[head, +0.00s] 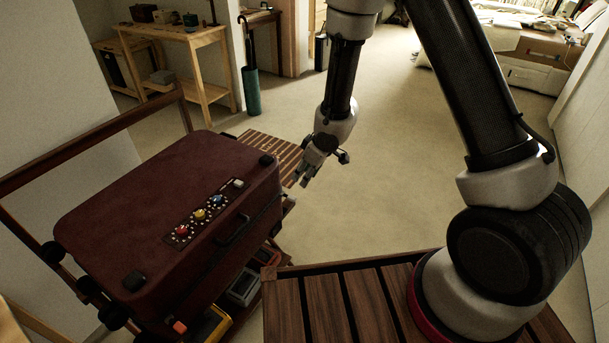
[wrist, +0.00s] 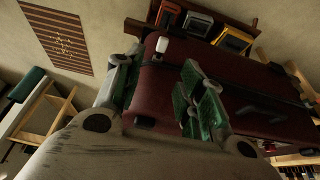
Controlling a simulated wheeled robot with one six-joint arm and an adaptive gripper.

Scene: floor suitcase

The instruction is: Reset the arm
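My gripper (head: 308,180) hangs from my arm just beyond the right far corner of the dark red suitcase (head: 120,200) in the head view. In the wrist view my gripper (wrist: 160,62) shows two fingers with green pads, spread apart with nothing held between them. The suitcase (wrist: 235,75) appears behind the fingers there, apart from them as far as I can tell. It lies flat and closed on a wooden cart, with a panel of red, yellow and blue knobs (head: 203,213) on its top.
Tools and boxes (head: 243,287) sit on the cart's lower shelf. A striped mat (head: 266,150) lies on the floor past the suitcase. A wooden table (head: 170,32) and a green umbrella stand (head: 251,90) stand at the back. The floor (head: 400,170) to the right is clear.

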